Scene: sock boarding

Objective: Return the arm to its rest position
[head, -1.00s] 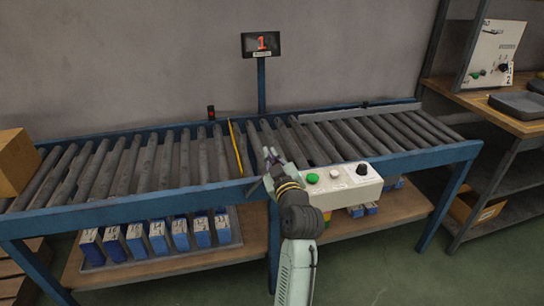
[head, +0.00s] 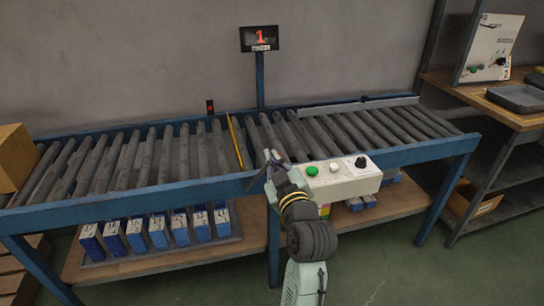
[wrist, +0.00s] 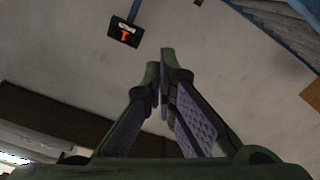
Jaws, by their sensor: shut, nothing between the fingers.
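My gripper (head: 270,158) is in the head view at the front edge of the roller conveyor (head: 160,160), just left of the white control box (head: 345,182). It is empty. In the wrist view my gripper (wrist: 164,60) has its fingertips together, pointing toward the grey wall (wrist: 230,60). My arm comes up from the bottom of the head view and is bent.
The control box carries a green button (head: 312,170), a white button and a black knob. A display (head: 260,39) showing 1 stands behind the conveyor. A cardboard box (head: 15,158) sits at the left end. Blue boxes (head: 158,233) stand on the lower shelf (head: 250,245). A wooden bench (head: 460,90) is at right.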

